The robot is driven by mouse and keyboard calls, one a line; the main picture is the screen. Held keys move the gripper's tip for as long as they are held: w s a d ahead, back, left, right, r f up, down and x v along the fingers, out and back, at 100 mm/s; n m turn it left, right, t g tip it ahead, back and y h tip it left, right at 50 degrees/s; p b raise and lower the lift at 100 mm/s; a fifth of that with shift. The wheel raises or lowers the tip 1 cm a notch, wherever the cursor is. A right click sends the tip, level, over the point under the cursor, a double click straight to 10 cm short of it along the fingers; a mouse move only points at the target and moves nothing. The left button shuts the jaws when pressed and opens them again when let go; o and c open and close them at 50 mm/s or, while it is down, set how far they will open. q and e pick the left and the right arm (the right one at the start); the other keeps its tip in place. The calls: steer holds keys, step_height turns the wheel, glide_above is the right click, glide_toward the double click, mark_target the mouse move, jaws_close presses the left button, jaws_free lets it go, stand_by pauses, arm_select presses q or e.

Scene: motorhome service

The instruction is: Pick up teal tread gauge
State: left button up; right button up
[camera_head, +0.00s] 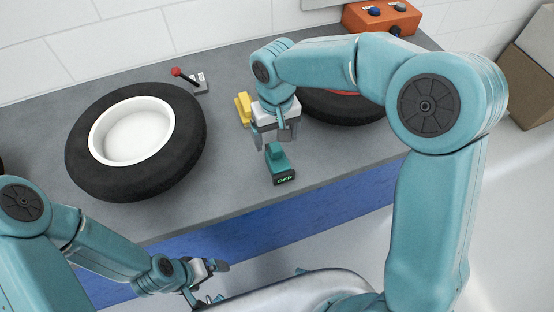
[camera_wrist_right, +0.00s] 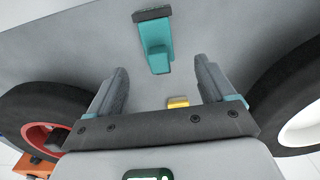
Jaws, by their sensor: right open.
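The teal tread gauge (camera_head: 278,160) sits on the grey worktop near its front edge, with a dark display reading "OFF" at its near end. It also shows in the right wrist view (camera_wrist_right: 155,45), at the top, beyond the fingertips. My right gripper (camera_head: 273,138) is open and empty, above the worktop just behind the gauge in the head view. In the right wrist view its two fingers (camera_wrist_right: 160,75) stand apart, with the gauge outside them. My left gripper (camera_head: 210,277) hangs low in front of the bench, away from the gauge; its jaw opening is unclear.
A yellow gauge-like object (camera_head: 243,108) stands behind my right gripper. A tire with a white rim (camera_head: 75,160) lies to the left; another with a red rim (camera_head: 345,112) lies to the right, partly hidden by my arm. A red-knobbed lever (camera_head: 198,84) and an orange box (camera_head: 382,18) stand at the back.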

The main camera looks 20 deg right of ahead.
mark_target(278, 151)
steer(key=f, duration=0.3)
steer(key=shift+w+d+f, duration=0.3)
steer(key=shift+w, duration=0.1)
steer(key=shift+s+f, duration=0.1)
steer(key=shift+f, duration=0.15)
steer(key=shift+s+a+f, duration=0.1)
steer(key=shift+s, duration=0.15)
steer(key=f, duration=0.5)
steer(key=shift+w+p, duration=0.2)
steer(key=shift+p, duration=0.2)
steer(key=shift+s+r, duration=0.1)
steer(key=shift+s, duration=0.15)
steer(key=shift+w, duration=0.2)
steer(key=c, duration=1)
steer(key=shift+s, duration=0.1)
steer(key=shift+c, duration=0.4)
